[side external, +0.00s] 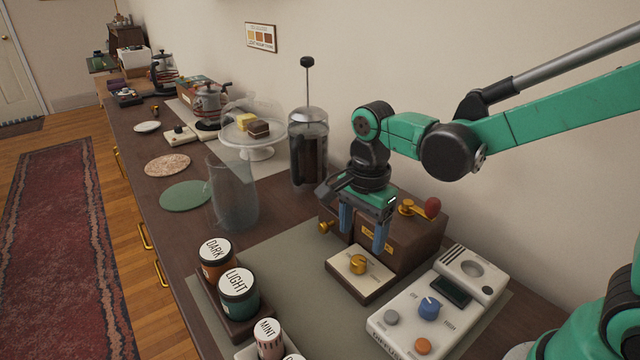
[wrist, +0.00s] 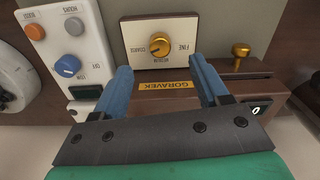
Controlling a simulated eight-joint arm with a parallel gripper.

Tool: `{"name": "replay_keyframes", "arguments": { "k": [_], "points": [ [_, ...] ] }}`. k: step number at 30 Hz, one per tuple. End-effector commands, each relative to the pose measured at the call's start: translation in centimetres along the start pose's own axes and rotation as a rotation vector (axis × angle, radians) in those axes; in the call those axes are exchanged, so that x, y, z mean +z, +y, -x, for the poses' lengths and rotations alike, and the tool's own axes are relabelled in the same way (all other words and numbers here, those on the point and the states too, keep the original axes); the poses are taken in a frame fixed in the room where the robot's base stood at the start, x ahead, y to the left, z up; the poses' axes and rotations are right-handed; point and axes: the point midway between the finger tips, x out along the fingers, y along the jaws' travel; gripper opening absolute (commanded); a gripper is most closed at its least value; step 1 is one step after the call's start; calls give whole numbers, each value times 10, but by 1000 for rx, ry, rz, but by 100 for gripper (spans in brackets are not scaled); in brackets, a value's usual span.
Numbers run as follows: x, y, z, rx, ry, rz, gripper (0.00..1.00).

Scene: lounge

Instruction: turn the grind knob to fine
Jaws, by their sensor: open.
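The grind knob (side external: 358,264) is a brass knob on a cream plate at the front of the wooden grinder (side external: 412,232).
A white device (side external: 428,310) with a blue dial and buttons stands right of the knob. Dark and light jars (side external: 238,292) stand in front left. A glass jar (side external: 232,195) and a French press (side external: 309,145) are at the left. The grey mat (side external: 300,270) has free room.

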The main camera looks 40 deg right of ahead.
Motion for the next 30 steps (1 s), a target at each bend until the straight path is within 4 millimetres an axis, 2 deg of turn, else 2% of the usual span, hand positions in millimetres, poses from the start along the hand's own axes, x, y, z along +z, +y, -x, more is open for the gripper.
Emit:
{"name": "replay_keyframes", "arguments": {
  "k": [15, 26, 29, 30],
  "points": [
    [0, -1, -51, 6, 0, -19, 68],
    [0, 0, -56, 5, 0, -18, 68],
    [0, 0, -56, 5, 0, -18, 42],
    [0, 0, -56, 5, 0, -18, 31]
  ]
}}
